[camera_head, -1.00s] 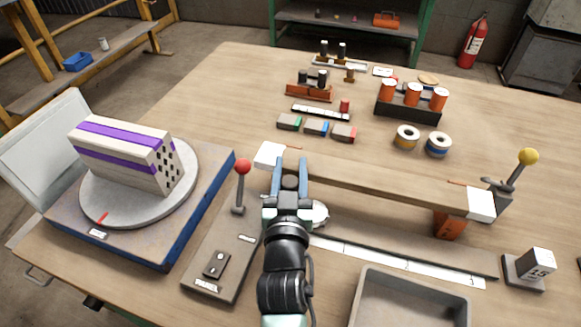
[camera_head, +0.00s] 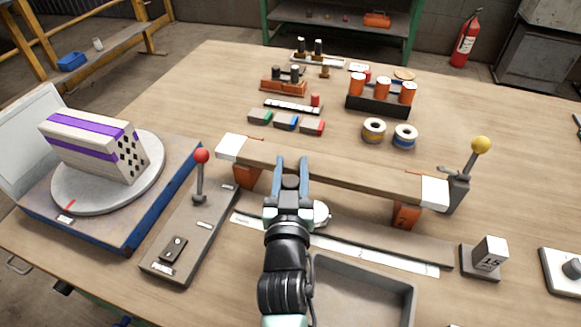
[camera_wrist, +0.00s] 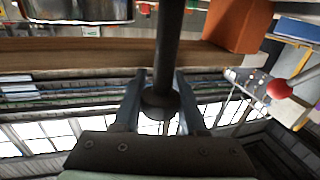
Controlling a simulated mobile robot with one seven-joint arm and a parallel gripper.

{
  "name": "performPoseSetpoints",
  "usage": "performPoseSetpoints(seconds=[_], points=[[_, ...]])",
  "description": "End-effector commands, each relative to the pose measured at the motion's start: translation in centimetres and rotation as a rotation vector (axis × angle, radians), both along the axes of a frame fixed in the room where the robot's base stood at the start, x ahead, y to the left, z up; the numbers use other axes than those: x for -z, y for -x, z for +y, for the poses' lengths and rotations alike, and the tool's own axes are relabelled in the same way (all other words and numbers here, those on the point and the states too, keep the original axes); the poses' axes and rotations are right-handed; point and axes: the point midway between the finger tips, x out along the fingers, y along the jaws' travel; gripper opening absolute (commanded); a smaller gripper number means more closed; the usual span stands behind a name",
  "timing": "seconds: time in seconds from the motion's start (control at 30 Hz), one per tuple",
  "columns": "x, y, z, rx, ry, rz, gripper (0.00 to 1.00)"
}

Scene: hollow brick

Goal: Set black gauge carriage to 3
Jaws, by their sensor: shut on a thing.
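My gripper (camera_head: 291,166) reaches over the near side of the wooden beam (camera_head: 330,172) in the head view. Its blue fingers are closed about a dark part (camera_head: 290,182), seemingly the black gauge carriage. In the wrist view, a black upright post with a round collar (camera_wrist: 160,102) stands between the fingers. A round silver dial (camera_head: 320,213) shows just right of my gripper. A grey rail (camera_head: 420,247) with a white scale strip (camera_head: 375,255) runs in front of the beam. Its marks are too small to read, and my arm hides its middle.
A red-knobbed lever (camera_head: 201,157) stands left and a yellow-knobbed lever (camera_head: 479,147) right. The beam rests on orange supports (camera_head: 405,216). A grey tray (camera_head: 365,290) and a block marked 15 (camera_head: 489,254) are nearby. A striped hollow brick (camera_head: 95,145) sits on a turntable.

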Motion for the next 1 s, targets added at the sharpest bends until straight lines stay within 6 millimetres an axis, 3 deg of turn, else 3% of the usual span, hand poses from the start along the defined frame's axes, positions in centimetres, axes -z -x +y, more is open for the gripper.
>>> performPoseSetpoints(seconds=[0.33, 0.37, 0.5, 0.83, 1.0], points=[[0.1, 0.0, 0.0, 0.0, -0.004, 0.002, 0.0], [0.1, 0.0, 0.0, 0.0, -0.004, 0.002, 0.44], [0.0, 0.0, 0.0, 0.0, -0.004, 0.002, 0.7], [-0.3, 0.0, 0.0, 0.0, -0.004, -0.001, 0.71], [-2.7, 0.0, 0.0, 0.0, -0.004, -0.004, 0.71]])
